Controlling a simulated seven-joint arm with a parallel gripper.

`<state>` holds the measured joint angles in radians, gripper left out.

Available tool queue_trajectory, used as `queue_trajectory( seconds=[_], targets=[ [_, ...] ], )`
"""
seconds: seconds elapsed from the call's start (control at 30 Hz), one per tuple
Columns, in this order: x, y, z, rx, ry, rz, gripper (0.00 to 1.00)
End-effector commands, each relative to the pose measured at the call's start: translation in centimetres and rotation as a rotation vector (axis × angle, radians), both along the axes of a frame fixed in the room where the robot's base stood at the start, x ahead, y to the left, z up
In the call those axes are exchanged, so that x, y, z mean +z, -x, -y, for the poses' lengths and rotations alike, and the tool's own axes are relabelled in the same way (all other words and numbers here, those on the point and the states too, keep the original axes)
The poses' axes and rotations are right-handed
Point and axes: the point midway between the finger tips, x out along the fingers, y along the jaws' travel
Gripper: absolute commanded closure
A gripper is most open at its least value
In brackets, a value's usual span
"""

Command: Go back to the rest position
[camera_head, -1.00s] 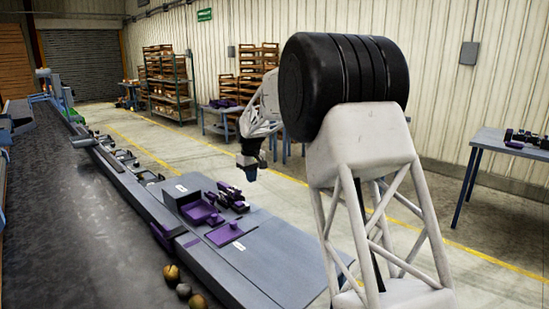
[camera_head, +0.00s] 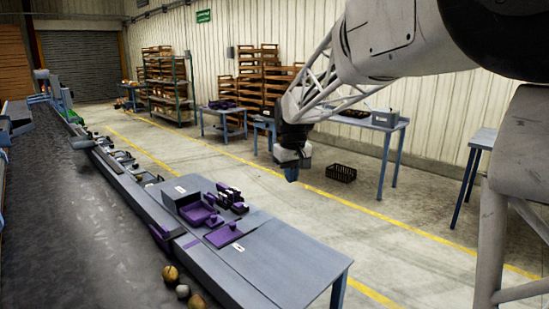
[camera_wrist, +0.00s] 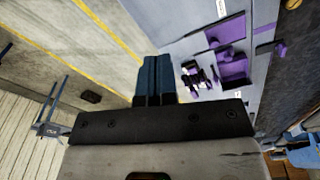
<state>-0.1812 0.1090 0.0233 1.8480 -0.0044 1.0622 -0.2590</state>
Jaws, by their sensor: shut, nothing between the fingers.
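My gripper (camera_head: 291,174) hangs at the end of my arm, right of the grey worktable and above the concrete floor in the head view. Its blue fingers point down, close together with nothing between them. They also show in the wrist view (camera_wrist: 155,80), side by side. The grey worktable (camera_head: 285,255) stands lower and to the left, apart from the gripper. On it are a purple tray (camera_head: 196,213), a purple pad (camera_head: 223,235) and several small purple and black items (camera_head: 231,197).
A dark conveyor (camera_head: 80,220) runs along the left, with several potatoes (camera_head: 171,273) near its edge. A black crate (camera_head: 341,173) lies on the floor behind my gripper. Tables and shelves (camera_head: 168,85) line the wall.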

Motion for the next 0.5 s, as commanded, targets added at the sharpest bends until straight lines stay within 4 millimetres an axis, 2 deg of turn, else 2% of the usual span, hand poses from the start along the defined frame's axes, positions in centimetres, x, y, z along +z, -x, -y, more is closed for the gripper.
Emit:
queue_trajectory(
  seconds=[0.2,0.5],
  targets=[
    [1.1,5.2,2.5,-0.054,-0.005,0.016,1.0],
    [1.6,12.2,5.6,-0.129,-0.014,0.038,1.0]
  ],
)
